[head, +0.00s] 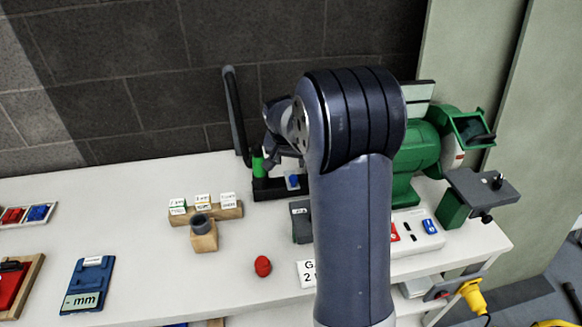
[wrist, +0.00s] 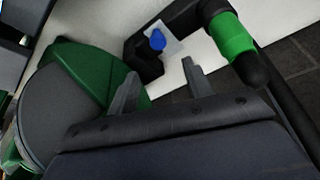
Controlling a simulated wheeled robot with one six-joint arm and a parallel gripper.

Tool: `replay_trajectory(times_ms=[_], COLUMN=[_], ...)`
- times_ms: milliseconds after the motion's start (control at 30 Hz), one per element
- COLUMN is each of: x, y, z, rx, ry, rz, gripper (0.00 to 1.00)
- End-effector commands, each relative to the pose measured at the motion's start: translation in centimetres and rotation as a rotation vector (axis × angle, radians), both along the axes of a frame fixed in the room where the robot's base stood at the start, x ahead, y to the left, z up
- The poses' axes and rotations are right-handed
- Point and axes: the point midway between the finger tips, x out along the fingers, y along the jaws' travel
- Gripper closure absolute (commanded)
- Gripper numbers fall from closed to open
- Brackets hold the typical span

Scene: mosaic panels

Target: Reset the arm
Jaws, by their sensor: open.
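My arm (head: 352,215) rises through the middle of the head view and bends at a large dark joint. My gripper shows in the wrist view (wrist: 160,86), its two grey fingers apart with nothing between them. Beyond the fingers are a black base with a blue knob (wrist: 157,40) and a black lever with a green band (wrist: 232,36). In the head view the arm's end is largely hidden behind its own joint, close to that lever (head: 237,115).
A green grinder (head: 415,150) stands behind and right of my arm. On the white table (head: 130,215) are a wooden block holder (head: 222,212), a red lump (head: 263,266), a blue mm gauge (head: 88,285) and a switch box (head: 420,232). The table's left middle is fairly clear.

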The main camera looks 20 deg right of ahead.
Motion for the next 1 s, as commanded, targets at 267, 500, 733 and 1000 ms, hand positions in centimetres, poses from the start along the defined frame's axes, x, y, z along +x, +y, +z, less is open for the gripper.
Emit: replay_trajectory(times_ms=[267, 500, 733, 1000], x=[-0.3, -0.2, 0.4, 1.8], y=[0.2, 0.2, -0.3, -1.3], z=[0.8, 0.7, -1.5, -5.7], rx=[0.0, 0.0, 0.0, 0.0], ry=[0.0, 0.0, 0.005, 0.006], rz=[0.001, 0.0, 0.0, 0.0], gripper=[0.52, 0.52, 0.52, 0.52])
